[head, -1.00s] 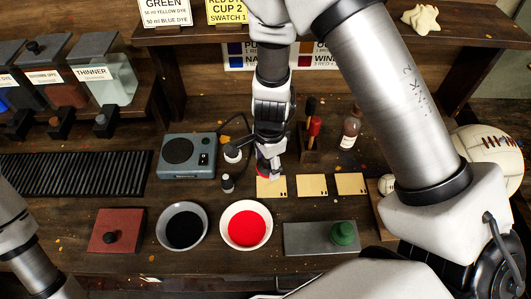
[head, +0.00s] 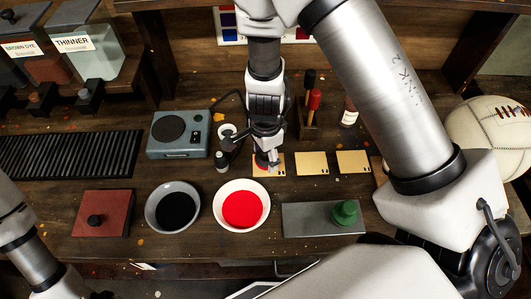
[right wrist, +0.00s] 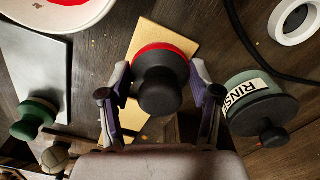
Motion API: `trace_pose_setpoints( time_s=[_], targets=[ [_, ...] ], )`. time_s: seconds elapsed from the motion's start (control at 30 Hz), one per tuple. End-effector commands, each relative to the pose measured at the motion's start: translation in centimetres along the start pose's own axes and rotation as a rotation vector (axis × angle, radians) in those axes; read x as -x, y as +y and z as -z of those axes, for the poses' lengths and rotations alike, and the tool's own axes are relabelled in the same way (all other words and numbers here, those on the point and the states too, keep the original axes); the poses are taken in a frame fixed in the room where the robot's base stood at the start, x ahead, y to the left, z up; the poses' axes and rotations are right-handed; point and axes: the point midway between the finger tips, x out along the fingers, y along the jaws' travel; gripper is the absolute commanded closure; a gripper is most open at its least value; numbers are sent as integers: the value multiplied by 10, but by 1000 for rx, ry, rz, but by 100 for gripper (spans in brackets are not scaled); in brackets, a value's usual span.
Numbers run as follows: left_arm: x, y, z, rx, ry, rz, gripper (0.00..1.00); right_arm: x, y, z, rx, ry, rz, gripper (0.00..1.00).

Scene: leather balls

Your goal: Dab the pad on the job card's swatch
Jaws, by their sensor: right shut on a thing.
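My right gripper (head: 267,160) is shut on a round dabbing pad, gripping its black knob (right wrist: 160,92). The pad has a red rim (right wrist: 165,48) and is over the leftmost pale card (head: 281,170). In the right wrist view the pad covers the middle of this card (right wrist: 178,38). I cannot tell whether the pad's underside touches it; any mark beneath is hidden. Two more pale cards (head: 312,163) and (head: 353,162) lie to the right. My left gripper is out of view; only part of that arm shows at the left edge.
A white bowl of red dye (head: 226,220) and a grey bowl of black dye (head: 152,218) stand in front. A green pad (head: 345,212) sits on a grey plate (head: 300,221). A rinse pot (right wrist: 260,100) stands close beside the gripper. A grey box (head: 180,134) is behind left.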

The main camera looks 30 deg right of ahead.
Motion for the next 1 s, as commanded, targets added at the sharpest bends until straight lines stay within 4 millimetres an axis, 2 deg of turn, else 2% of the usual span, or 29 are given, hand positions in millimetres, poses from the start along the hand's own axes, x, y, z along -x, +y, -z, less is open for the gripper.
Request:
trace_pose_setpoints(
  time_s=[1.0],
  targets=[
    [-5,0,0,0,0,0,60,-6,0,0,0,0,0,65]
  ],
)
